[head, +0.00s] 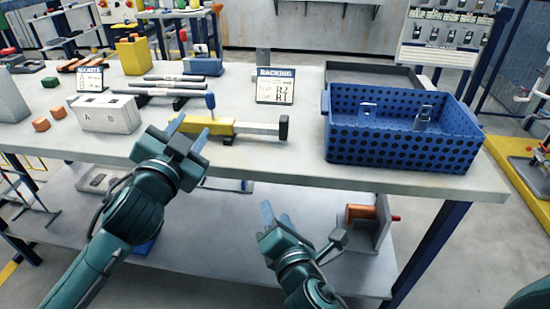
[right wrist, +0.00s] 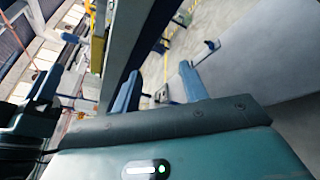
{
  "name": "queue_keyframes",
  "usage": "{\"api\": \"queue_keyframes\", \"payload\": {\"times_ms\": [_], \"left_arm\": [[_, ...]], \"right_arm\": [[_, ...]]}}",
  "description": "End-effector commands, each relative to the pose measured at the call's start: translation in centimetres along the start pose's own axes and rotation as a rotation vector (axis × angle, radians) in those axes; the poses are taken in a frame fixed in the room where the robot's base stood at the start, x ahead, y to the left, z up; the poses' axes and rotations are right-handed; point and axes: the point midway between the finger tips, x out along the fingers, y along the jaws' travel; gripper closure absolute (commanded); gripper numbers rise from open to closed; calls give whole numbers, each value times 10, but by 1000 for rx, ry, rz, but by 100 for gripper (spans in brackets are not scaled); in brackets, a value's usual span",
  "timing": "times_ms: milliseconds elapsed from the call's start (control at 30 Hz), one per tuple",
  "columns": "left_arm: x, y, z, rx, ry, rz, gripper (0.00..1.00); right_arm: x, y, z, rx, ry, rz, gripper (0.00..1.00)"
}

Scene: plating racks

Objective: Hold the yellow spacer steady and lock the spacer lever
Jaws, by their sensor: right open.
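The yellow spacer (head: 220,126) lies near the table's front edge in the head view, with a pale bar running right to a dark end block. A blue lever (head: 210,101) stands up at its back side. My left gripper (head: 187,132) is at the spacer's left end, with its fingers apart and yellow showing just beyond them. I cannot tell whether they clamp it. My right gripper (head: 278,217) is open and empty, in front of the table and below its top, apart from the spacer. Its open fingers also show in the right wrist view (right wrist: 157,88).
A blue perforated crate (head: 345,150) with metal parts stands right of the spacer. A racking sign (head: 275,86) and dark-ended rods (head: 172,85) are behind it. A white block marked A and B (head: 105,115) stands left. The lower shelf holds an orange part (head: 360,213).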

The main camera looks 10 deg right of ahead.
Motion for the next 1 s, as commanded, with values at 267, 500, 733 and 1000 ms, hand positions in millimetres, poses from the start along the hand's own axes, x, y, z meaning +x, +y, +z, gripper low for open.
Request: {"api": "queue_keyframes", "payload": {"times_ms": [267, 500, 733, 1000], "left_arm": [[0, 0, 0, 0, 0, 0, 64], [0, 0, 0, 0, 0, 0, 64], [0, 0, 0, 0, 0, 0, 64], [0, 0, 0, 0, 0, 0, 64]], "right_arm": [[1, 84, 71, -634, -384, -149, 56], [11, 94, 84, -800, -348, -275, 56], [25, 93, 89, -836, -319, -296, 56], [70, 86, 108, -835, -320, -296, 56]]}}
